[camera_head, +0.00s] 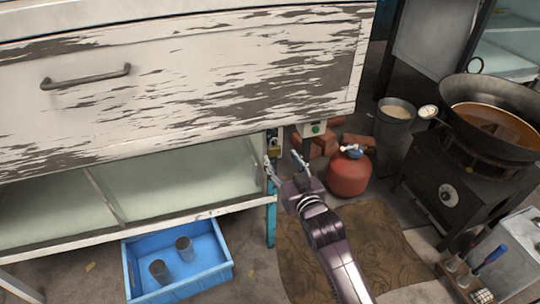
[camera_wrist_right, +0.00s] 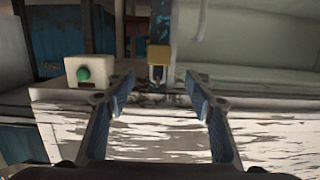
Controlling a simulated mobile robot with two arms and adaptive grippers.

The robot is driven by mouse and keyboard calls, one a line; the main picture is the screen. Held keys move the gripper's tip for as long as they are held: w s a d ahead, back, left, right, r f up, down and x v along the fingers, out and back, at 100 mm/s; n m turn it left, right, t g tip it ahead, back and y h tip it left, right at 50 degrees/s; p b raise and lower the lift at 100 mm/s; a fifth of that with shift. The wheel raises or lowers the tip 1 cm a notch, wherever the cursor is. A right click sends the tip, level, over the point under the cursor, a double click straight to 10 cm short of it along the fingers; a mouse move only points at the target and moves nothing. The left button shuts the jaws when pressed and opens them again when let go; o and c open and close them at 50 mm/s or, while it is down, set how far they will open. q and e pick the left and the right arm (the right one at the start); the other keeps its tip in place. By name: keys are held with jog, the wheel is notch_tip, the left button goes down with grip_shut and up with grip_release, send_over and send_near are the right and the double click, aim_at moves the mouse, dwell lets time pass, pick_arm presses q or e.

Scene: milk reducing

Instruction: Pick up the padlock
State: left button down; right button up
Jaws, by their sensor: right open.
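A small brass padlock (camera_head: 273,149) hangs at the blue post under the right end of the worn white cabinet. In the right wrist view the padlock (camera_wrist_right: 159,55) shows its brass body and a pale shackle, ahead of the fingers and about midway between them. My right gripper (camera_head: 282,161) is open and empty, just below and to the right of the padlock in the head view. In the wrist view both fingers of the gripper (camera_wrist_right: 158,83) are spread apart, with no contact on the padlock visible. My left gripper is not in view.
A white box with a green button (camera_wrist_right: 84,74) sits beside the padlock. The white cabinet (camera_head: 200,80) is close to the fingers. A red gas cylinder (camera_head: 348,175), a stove with a wok (camera_head: 490,120) and a blue crate (camera_head: 130,270) stand around.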

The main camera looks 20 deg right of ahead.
aim_at(275, 149)
jog(key=shift+w+f, duration=0.25)
jog(key=shift+w, duration=0.6)
jog(key=shift+w+f+b, duration=0.2)
jog(key=shift+w+b, duration=0.1)
jog(key=shift+w, duration=0.5)
jog(key=shift+w+f+b, duration=0.2)
jog(key=shift+w+b, duration=0.1)
jog(key=shift+w, duration=0.45)
jog(key=shift+w+f+b, duration=0.2)
jog(key=shift+w+b, duration=0.1)
jog(key=shift+w, duration=0.5)
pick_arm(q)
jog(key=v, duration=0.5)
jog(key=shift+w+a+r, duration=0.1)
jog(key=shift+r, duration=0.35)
pick_arm(e)
jog(key=c, duration=1.2)
jog(key=shift+c, duration=0.7)
jog(key=shift+r, duration=0.15)
